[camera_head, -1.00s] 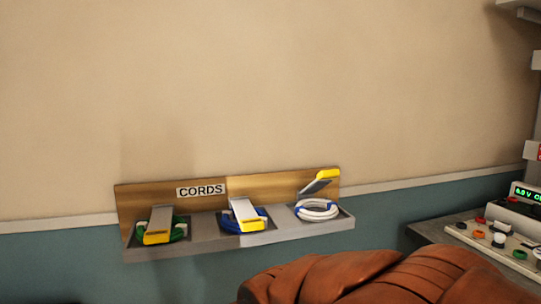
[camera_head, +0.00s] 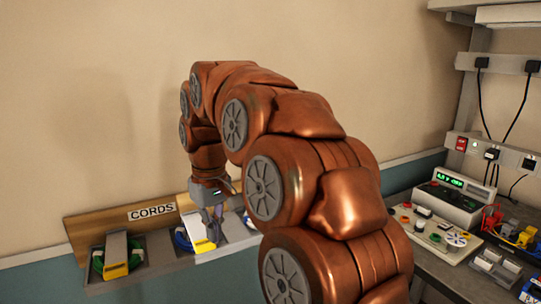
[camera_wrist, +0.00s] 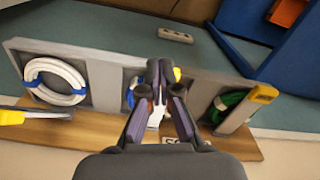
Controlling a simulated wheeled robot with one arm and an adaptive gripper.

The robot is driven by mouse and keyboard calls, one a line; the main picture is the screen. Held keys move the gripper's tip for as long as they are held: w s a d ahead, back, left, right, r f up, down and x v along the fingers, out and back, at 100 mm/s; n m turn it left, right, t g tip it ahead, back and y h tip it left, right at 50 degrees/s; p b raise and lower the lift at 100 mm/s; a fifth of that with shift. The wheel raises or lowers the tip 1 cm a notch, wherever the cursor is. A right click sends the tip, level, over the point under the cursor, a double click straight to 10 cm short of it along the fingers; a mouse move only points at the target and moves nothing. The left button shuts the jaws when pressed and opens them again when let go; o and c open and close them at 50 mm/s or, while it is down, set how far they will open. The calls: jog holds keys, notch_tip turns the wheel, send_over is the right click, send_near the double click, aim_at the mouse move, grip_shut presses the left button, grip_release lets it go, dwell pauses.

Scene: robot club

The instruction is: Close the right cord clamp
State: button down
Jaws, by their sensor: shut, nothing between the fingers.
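The cord rack (camera_head: 75,226) is a wood-backed wall ledge labelled CORDS with clamp bays. In the wrist view, which shows the rack the other way up, the right bay lies at the left with a white cord coil (camera_wrist: 62,82) and blue ties. The right clamp's yellow-tipped lever (camera_wrist: 12,117) stands raised off that coil, partly cut by the left edge.
The left clamp (camera_head: 116,252) is down over a green cord, and the middle clamp (camera_head: 198,236) is down over a blue cord. A bench with a power supply (camera_head: 450,200) stands at the right. The wall above the rack is bare.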

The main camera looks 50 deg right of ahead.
jog(key=w+d+r+m+t+p, duration=0.25)
jog(key=d+r+p, duration=0.65)
jog(key=d+r, duration=1)
jog(key=shift+m+g+h, duration=0.25)
jog(key=shift+g+h, duration=0.1)
jog(key=shift+h, duration=0.05)
jog(key=shift+w+d+f+b, duration=0.15)
jog(key=shift+f+b, duration=0.45)
jog(key=shift+f, duration=1.05)
jog(key=shift+w+f+b, duration=0.15)
jog(key=shift+f+b, duration=0.5)
jog(key=shift+f, duration=1.05)
jog(key=shift+w+d+f+b, duration=0.15)
jog(key=shift+f+b, duration=0.45)
jog(key=shift+f, duration=1.05)
jog(key=shift+s+a+f+p, duration=0.2)
jog(key=shift+s+f+p, duration=0.15)
jog(key=shift+s+f, duration=0.35)
jog(key=shift+s+a+f+p, duration=0.2)
jog(key=shift+s+f+p, duration=0.15)
jog(key=shift+f, duration=0.5)
jog(key=shift+f, duration=0.15)
